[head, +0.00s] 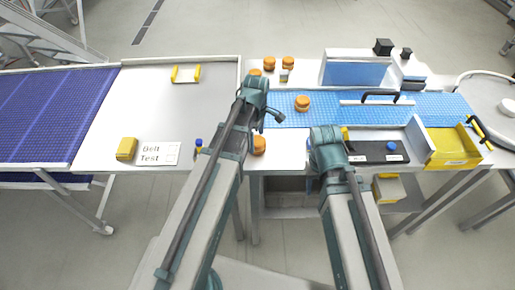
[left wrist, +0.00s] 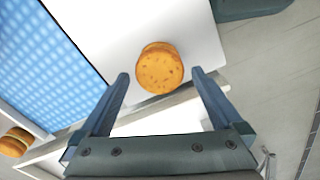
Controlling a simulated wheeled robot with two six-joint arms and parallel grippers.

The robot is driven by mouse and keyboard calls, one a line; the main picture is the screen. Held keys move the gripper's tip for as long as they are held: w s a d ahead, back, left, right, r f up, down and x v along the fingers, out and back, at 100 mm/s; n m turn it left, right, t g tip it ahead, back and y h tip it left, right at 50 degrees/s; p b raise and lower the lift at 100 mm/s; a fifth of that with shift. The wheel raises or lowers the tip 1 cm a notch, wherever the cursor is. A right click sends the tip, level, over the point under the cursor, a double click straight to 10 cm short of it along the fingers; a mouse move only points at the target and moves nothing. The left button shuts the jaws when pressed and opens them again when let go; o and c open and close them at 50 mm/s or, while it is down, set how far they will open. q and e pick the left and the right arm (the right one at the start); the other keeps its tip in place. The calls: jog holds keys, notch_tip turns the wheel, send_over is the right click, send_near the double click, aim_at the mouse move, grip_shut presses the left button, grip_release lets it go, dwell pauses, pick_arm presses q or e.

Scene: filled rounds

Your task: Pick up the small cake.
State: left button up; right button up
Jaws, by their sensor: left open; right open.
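A small round orange-brown cake (left wrist: 160,68) stands on a white surface in the left wrist view, ahead of my left gripper (left wrist: 160,76). The two fingers are spread wide, one toward each side of the cake, with nothing held.
Another cake (head: 302,103) sits on the blue belt (head: 330,112); several more stand behind (head: 288,62). A yellow block (head: 127,148) and a white sign (head: 158,154) lie on the left table. A yellow bin (head: 452,147) is at the right. A black panel (head: 375,152) lies near my right gripper.

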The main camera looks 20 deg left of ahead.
pick_arm(q)
notch_tip(320, 180, down, 3)
jog(key=shift+r+b, duration=0.15)
jog(key=shift+b, duration=0.65)
jog(key=shift+r, duration=0.1)
pick_arm(e)
notch_tip(320, 180, down, 3)
jog(key=shift+r, duration=0.2)
pick_arm(q)
jog(key=c, duration=0.8)
jog(key=shift+o, duration=0.2)
jog(key=shift+r, duration=0.1)
pick_arm(e)
jog(key=shift+r, duration=0.1)
